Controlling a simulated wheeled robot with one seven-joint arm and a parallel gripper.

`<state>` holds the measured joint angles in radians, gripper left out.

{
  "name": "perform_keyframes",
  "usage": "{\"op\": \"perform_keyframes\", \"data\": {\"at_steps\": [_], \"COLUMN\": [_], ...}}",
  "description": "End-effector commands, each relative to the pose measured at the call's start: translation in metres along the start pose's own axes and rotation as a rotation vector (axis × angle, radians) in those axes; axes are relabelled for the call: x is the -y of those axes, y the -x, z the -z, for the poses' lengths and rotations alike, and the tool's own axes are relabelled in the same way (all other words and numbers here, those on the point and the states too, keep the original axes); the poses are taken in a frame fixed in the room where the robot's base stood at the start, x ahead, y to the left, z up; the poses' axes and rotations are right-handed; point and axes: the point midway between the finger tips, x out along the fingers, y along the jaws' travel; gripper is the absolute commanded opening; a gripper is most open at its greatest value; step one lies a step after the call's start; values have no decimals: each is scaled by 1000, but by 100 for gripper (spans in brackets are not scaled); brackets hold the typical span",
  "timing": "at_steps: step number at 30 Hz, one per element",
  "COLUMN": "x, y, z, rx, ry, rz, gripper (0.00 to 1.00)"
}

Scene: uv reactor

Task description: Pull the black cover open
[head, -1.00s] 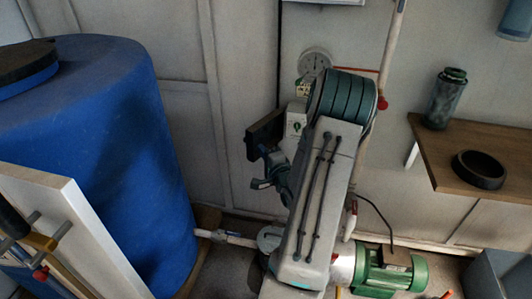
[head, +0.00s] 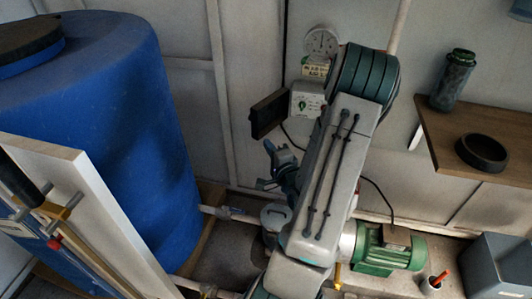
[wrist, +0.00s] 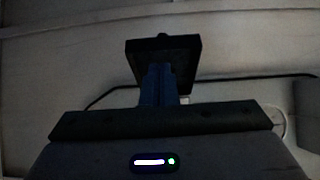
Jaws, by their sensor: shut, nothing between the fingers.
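The black cover (head: 268,114) is a dark rectangular plate standing out at the left of a pale wall box (head: 307,99) in the head view. It looks swung out to the side, leaving the box's pale front with a green mark showing. My gripper (head: 268,147) is just below the cover in the head view, apart from it as far as I can tell. In the wrist view my gripper's fingers (wrist: 158,70) are together and empty. The cover (wrist: 185,50) shows there as a dark square beyond the fingertips; whether they touch is unclear.
A round gauge (head: 322,42) is above the box. A large blue barrel (head: 110,130) stands left and a green motor (head: 388,250) low right. A wooden shelf (head: 440,135) on the right holds a dark jar (head: 453,80) and a black ring (head: 481,153). Bare wall lies left of the cover.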

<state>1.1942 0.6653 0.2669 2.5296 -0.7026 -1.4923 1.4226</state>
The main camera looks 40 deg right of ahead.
Motion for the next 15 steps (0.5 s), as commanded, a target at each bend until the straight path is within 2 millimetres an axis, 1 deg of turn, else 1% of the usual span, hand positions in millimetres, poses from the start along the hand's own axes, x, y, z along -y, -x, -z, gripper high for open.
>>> {"op": "perform_keyframes", "data": {"at_steps": [1, 5, 15], "x": [4, 7, 6], "y": [8, 9, 17], "z": [-12, -12, -20], "rx": [4, 4, 1], "ry": [-7, -5, -5], "rz": [-5, -3, -2], "gripper": [0, 0, 0]}}
